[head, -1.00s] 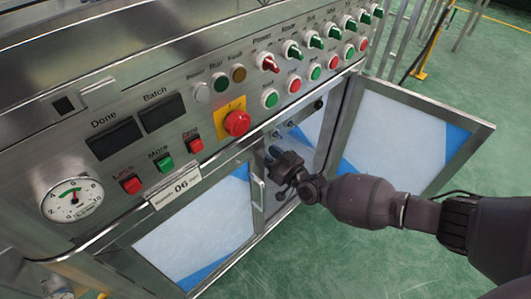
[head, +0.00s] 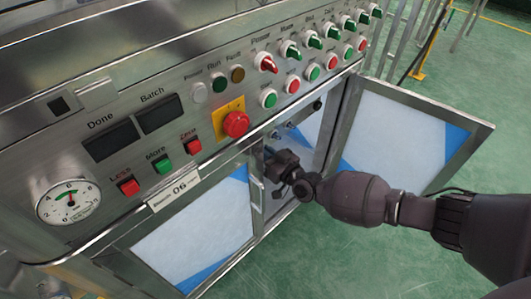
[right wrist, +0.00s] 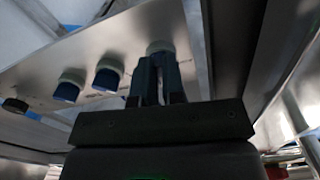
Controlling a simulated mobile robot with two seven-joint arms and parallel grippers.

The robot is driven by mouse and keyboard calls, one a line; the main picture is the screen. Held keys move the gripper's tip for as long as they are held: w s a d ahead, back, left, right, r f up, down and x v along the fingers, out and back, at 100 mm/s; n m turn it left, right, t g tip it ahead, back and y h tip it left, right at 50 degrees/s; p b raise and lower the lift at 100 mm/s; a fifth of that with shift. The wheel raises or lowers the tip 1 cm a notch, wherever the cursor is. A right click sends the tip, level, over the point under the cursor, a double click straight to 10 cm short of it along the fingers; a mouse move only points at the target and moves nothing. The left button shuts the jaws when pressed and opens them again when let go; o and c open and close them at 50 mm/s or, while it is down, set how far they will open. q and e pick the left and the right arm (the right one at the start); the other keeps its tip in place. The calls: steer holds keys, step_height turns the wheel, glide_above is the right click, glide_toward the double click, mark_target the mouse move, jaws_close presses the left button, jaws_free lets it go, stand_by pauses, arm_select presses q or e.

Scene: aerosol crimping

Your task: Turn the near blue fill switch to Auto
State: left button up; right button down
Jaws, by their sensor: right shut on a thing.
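In the right wrist view, several round switches with pale collars sit in a row on a metal panel (right wrist: 120,48). Two of them show blue faces: one blue switch (right wrist: 67,88) and another blue switch (right wrist: 107,78). My right gripper (right wrist: 160,62) is shut on the switch at the right end of the row (right wrist: 160,46). Its fingers hide most of that switch, so its setting cannot be read. In the head view my right gripper (head: 280,165) reaches into the open cabinet under the console, and the switches there are mostly hidden. My left gripper is not in view.
An open cabinet door (head: 410,140) stands to the right, beyond my arm. Another glazed door (head: 195,232) is at the lower left. The console above carries a red emergency button (head: 235,124), green and red buttons, and a gauge (head: 68,201).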

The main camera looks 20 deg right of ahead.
arm_select(q)
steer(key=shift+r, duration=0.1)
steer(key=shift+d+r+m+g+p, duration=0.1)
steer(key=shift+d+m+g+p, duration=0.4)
steer(key=shift+p, duration=1.35)
arm_select(e)
steer(key=shift+d+n, duration=0.2)
steer(key=shift+n, duration=5.1)
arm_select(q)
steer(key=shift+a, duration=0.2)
arm_select(e)
steer(key=c, duration=1.2)
jaws_free()
